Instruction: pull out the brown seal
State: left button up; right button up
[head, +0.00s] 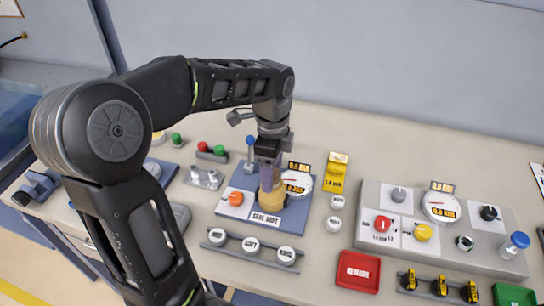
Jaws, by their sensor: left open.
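My left gripper (269,175) points straight down over the blue plate (295,220) in the middle of the bench. Its jaws are open, just at the top of a tan-brown cylinder (271,200) standing on the plate. The gripper hides the cylinder's top, so I cannot tell whether the fingers touch it. I cannot make out a separate brown seal; it may be this tan-brown part or hidden by the gripper. A label reading "SEAL SOFT" (266,218) lies in front of the cylinder. My right gripper is not in view.
An orange knob (236,198) and a dial gauge (297,183) flank the cylinder closely. A rail (234,248) with three white caps lies in front. A red tray (358,271) and a grey control panel (375,251) stand to the right. Bare bench shows behind the panel.

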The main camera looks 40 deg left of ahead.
pick_arm(q)
jog(key=shift+f, duration=0.6)
jog(key=c, duration=1.4)
jog(key=o, duration=0.8)
jog(key=shift+c, duration=0.2)
jog(key=c, duration=0.5)
jog(key=shift+r+p, duration=0.35)
jog(key=shift+r, duration=0.05)
